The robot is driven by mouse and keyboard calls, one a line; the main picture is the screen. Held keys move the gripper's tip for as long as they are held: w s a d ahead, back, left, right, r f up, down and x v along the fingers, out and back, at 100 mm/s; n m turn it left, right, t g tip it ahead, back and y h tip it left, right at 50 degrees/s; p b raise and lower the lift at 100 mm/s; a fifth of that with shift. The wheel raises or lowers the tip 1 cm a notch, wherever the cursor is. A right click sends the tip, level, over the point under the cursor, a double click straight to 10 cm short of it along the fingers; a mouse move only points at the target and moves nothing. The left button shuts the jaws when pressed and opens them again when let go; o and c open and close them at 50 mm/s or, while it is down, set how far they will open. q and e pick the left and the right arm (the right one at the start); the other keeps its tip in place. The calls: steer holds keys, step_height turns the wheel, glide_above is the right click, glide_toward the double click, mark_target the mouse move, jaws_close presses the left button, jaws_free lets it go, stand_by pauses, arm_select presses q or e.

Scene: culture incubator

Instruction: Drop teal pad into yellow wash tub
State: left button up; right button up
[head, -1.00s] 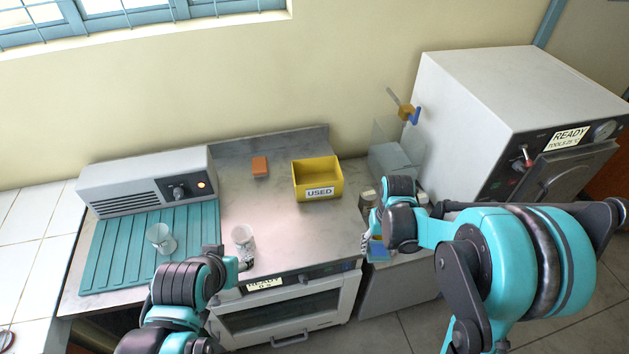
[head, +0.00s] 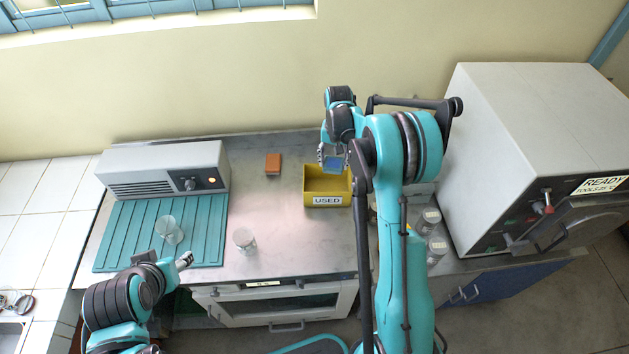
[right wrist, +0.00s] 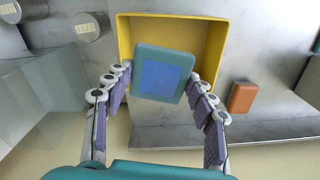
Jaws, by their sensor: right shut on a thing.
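The teal pad (head: 335,165), with a blue middle, is held by my right gripper (head: 333,158). In the right wrist view the pad (right wrist: 164,73) sits between the fingertips, over the open mouth of the yellow wash tub (right wrist: 125,38). In the head view the tub (head: 312,182), labelled USED, stands on the steel bench, its right part hidden by my right arm. The pad appears above its opening. My left gripper (head: 184,261) is at the bench's front edge, apart from the beakers; its jaw opening is unclear.
An orange block (head: 273,163) lies left of the tub. Glass beakers stand on the teal ribbed mat (head: 122,238) and beside it (head: 244,240). Labelled jars (head: 436,248) stand right of my arm, near the large grey cabinet (head: 520,120).

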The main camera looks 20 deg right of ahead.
steer(key=shift+a+f+b, duration=0.1)
steer(key=shift+f+b, duration=0.25)
steer(key=shift+f, duration=0.25)
steer(key=shift+f+b, duration=1.3)
steer(key=shift+f, duration=1.05)
steer(key=o, duration=1.3)
steer(key=shift+r, duration=0.15)
step_height(320, 180, up, 12)
steer(key=shift+f, duration=0.1)
